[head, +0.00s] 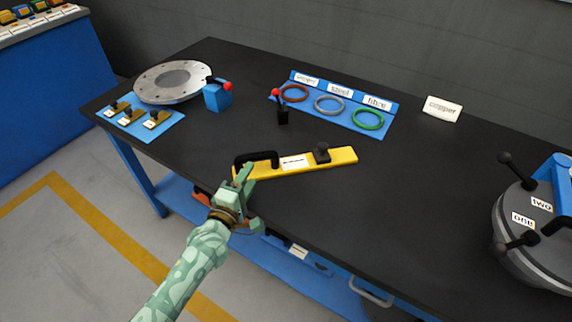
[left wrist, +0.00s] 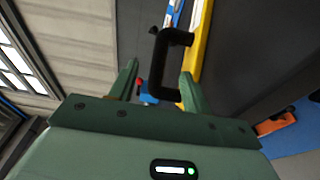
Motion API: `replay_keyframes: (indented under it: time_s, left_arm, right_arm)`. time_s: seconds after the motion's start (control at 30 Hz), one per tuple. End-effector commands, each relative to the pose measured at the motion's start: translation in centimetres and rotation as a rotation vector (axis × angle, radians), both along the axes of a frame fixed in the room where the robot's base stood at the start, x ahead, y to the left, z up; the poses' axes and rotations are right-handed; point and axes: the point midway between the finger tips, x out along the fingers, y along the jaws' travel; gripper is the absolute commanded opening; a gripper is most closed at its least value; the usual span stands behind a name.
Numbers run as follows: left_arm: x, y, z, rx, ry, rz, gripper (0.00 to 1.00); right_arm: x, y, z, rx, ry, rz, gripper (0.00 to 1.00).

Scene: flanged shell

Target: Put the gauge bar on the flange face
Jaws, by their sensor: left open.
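The yellow gauge bar (head: 338,158) lies on the black bench top near its front edge. It has a black bow handle (head: 262,155) at its left end, a white label and a black knob (head: 322,154). My left gripper (head: 247,188) is open and empty at the bench's front edge, close to the handle. In the left wrist view, the handle (left wrist: 158,62) stands just beyond and between the spread fingers (left wrist: 160,72); I see no grip on it. A round grey metal disc with bolt holes (head: 173,80), likely the flange, lies at the bench's far left. My right gripper is out of view.
A blue mat (head: 168,134) with small brass parts and a blue block with a red-tipped lever (head: 217,97) are near the disc. A blue rack (head: 335,106) holds three rings; a small red-tipped lever (head: 282,115) stands before it. A grey vessel (head: 530,230) is right.

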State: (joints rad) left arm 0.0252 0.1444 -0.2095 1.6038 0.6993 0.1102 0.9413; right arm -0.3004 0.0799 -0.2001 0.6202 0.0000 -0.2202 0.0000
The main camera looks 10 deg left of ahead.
Motion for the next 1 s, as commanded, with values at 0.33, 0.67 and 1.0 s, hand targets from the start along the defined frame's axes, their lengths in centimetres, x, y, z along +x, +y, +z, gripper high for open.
replay_keyframes:
  time_s: [0.33, 0.67, 1.0]
  left_arm:
    - [3.9, -0.8, -0.3, -0.002, -0.002, 0.001, 0.48]
    - [7.6, -1.5, -0.3, -0.001, 0.0, 0.001, 0.48]
    - [7.5, -1.5, -0.2, 0.0, -0.001, 0.001, 0.01]
  right_arm:
    - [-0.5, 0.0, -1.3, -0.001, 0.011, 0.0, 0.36]
    - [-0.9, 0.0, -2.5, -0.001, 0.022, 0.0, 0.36]
    - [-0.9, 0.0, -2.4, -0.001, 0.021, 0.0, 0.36]
